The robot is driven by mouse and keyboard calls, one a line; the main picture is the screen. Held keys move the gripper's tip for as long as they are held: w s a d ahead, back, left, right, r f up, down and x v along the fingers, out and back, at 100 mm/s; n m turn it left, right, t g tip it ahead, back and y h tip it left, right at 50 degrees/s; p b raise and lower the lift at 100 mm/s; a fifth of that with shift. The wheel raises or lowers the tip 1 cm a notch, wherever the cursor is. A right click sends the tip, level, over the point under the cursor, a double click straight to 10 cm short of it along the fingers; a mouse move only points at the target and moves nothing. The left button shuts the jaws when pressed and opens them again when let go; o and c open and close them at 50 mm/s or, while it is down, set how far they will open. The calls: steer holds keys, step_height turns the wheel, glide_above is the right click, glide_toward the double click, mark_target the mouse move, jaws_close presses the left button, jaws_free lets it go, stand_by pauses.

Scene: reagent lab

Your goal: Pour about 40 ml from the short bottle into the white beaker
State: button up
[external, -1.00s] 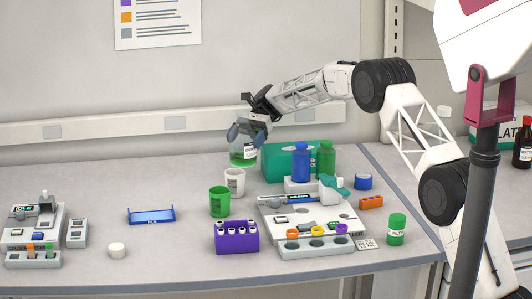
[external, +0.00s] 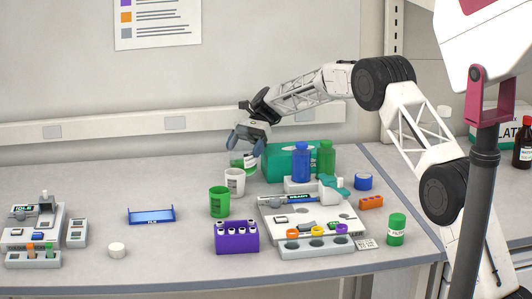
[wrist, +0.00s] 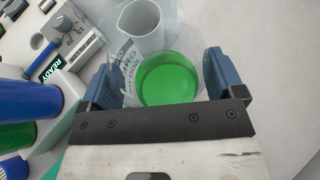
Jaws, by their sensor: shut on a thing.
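My gripper (external: 248,140) is shut on the short bottle (external: 243,161), a clear, open-topped bottle with green liquid in it. It holds the bottle in the air just above and behind the white beaker (external: 234,189), and the bottle looks tilted. The wrist view also shows the bottle between my two blue fingers (wrist: 165,82), with its green liquid (wrist: 168,80) in sight. The white beaker (wrist: 142,25) shows there beyond the bottle's mouth. I cannot see a stream of liquid, and the beaker's contents cannot be made out.
A green beaker (external: 219,203) stands close in front of the white one. A purple rack (external: 237,238) is farther forward. A blue bottle (external: 301,163) and a green bottle (external: 325,160) stand to the right, before a teal box (external: 275,160).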

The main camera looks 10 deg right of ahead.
mark_target(243, 134)
steer(key=shift+s+a+r+t+h, duration=0.15)
steer(key=shift+t+h, duration=0.15)
steer(key=shift+t, duration=0.25)
steer(key=shift+s+d+t+h, duration=0.1)
steer(key=shift+t+h, duration=0.2)
steer(key=shift+t, duration=0.25)
steer(key=shift+s+a+f+n+t+h, duration=0.2)
steer(key=shift+f+n+t+h, duration=0.1)
steer(key=shift+f+t, duration=0.25)
steer(key=shift+s+r+t+h, duration=0.35)
steer(key=shift+r+t+h, duration=0.05)
steer(key=shift+r+t, duration=0.45)
steer(key=shift+w+f+n+t+h, duration=0.15)
steer(key=shift+n+t+h, duration=0.2)
steer(key=shift+t, duration=0.45)
steer(key=shift+t+h, duration=0.35)
steer(key=shift+t, duration=0.45)
steer(key=r, duration=0.4)
steer(key=shift+w+d, duration=0.1)
steer(key=shift+w, duration=0.1)
steer(key=shift+f+t+h, duration=0.25)
steer(key=shift+t+h, duration=0.05)
steer(key=shift+t, duration=0.2)
steer(key=shift+w+n+t+h, duration=0.15)
steer(key=shift+n+t+h, duration=0.2)
steer(key=shift+t, duration=0.55)
steer(key=shift+t+h, duration=0.35)
steer(key=shift+t, duration=0.35)
